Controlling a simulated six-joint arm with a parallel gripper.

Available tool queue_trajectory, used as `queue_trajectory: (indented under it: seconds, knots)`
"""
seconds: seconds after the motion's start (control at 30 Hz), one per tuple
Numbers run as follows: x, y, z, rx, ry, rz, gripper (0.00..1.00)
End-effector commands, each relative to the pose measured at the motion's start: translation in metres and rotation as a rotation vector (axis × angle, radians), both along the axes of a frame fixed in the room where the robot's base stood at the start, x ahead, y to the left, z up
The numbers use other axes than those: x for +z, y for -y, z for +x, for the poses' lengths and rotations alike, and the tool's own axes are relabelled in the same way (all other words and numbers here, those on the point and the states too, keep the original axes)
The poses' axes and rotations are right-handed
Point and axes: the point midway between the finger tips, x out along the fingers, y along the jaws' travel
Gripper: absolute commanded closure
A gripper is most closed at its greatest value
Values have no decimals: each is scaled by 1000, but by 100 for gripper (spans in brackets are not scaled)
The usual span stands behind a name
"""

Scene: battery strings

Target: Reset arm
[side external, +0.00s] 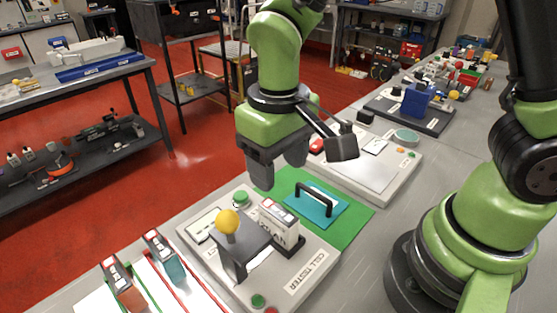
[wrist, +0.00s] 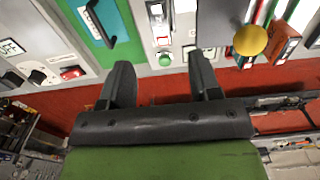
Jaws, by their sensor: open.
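My gripper (side external: 277,172) is raised above the bench behind the cell tester, fingers apart with nothing between them. In the wrist view my gripper (wrist: 160,72) also shows open and empty. The grey cell tester (side external: 318,262) has a lever with a yellow knob (side external: 228,222). A white and dark cell (side external: 280,222) stands upright in the tester. A cell with a brown body (side external: 124,285) and one with a teal body (side external: 170,262) stand in lanes at the lower left.
A teal plate (side external: 323,215) with a black handle (side external: 314,198) lies on a green mat (side external: 358,222) beside the tester. A pale device (side external: 385,175) and a blue block (side external: 416,100) on a dark base stand farther along the bench. Red floor lies beyond the bench edge.

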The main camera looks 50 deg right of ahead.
Motion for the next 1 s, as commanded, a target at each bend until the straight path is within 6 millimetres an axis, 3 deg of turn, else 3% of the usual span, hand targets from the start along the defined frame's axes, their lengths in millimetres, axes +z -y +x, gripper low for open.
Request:
queue_trajectory:
  seconds: [0.17,0.37,0.6,0.8,1.0]
  knots:
    - [9,4,0,-15,21,15,43]
    - [62,31,-13,-110,149,100,43]
    - [120,68,-56,-244,365,211,43]
    - [139,84,-91,-316,519,265,43]
    - [143,88,-105,-340,587,284,43]
